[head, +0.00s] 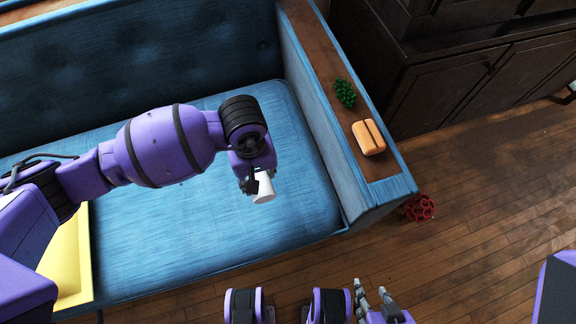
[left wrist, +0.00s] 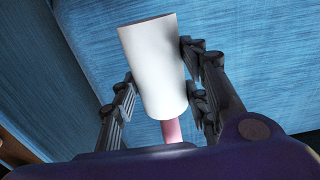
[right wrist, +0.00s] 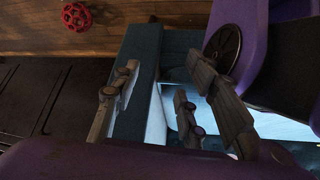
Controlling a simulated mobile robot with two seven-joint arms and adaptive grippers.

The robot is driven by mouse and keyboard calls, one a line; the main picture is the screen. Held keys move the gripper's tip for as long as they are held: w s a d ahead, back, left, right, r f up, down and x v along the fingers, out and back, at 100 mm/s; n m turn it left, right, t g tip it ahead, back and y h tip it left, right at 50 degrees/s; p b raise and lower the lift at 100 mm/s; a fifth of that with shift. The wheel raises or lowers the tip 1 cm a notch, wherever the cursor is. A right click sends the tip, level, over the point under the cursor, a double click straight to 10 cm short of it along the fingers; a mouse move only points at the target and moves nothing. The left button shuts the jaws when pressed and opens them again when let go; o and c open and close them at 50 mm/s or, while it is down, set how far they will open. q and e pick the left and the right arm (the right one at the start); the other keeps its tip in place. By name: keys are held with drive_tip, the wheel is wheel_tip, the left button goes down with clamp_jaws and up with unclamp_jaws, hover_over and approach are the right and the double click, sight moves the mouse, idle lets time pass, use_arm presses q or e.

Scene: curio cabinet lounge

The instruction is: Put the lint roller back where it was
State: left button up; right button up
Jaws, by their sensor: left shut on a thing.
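The lint roller (head: 264,187) has a white cylinder head and hangs at my left gripper (head: 257,180) above the blue sofa seat. In the left wrist view the white head of the lint roller (left wrist: 152,65) stands between the fingers of my left gripper (left wrist: 163,85), with its pink handle (left wrist: 172,130) below. My left gripper is shut on it. My right gripper (head: 371,291) is low at the bottom of the head view. In the right wrist view its fingers (right wrist: 155,98) are spread, with nothing held between them.
The blue sofa (head: 200,225) has a wooden armrest top holding a green bumpy thing (head: 345,93) and an orange block-like thing (head: 368,138). A red openwork ball (head: 420,207) lies on the wooden floor. A yellow panel (head: 66,258) is at the left. Dark cabinets (head: 480,80) stand behind.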

use_arm(q)
drive_tip(key=w+d+f, duration=0.2)
drive_tip(key=w+d, duration=0.1)
drive_tip(key=w+d+f+b, duration=0.1)
drive_tip(key=shift+w+d+f, duration=0.3)
drive_tip(key=shift+w+d, duration=0.05)
drive_tip(key=f, duration=0.1)
drive_tip(key=w+d+f+b, duration=0.1)
drive_tip(key=w+d+f, duration=0.1)
drive_tip(key=shift+w+f, duration=0.15)
drive_tip(key=shift+f, duration=0.25)
drive_tip(key=shift+w+d+f, duration=0.25)
drive_tip(key=shift+f, duration=0.1)
drive_tip(key=f, duration=0.1)
drive_tip(key=f+b, duration=0.1)
drive_tip(key=f, duration=0.1)
drive_tip(key=shift+w+d+f, duration=0.1)
drive_tip(key=shift+d, duration=0.1)
drive_tip(key=shift+f, duration=0.2)
drive_tip(key=shift+w+a+r, duration=0.1)
use_arm(e)
drive_tip(key=f, duration=0.3)
drive_tip(key=shift+s+d+f, duration=0.1)
drive_tip(key=shift+s+d, duration=0.05)
drive_tip(key=shift+s, duration=0.05)
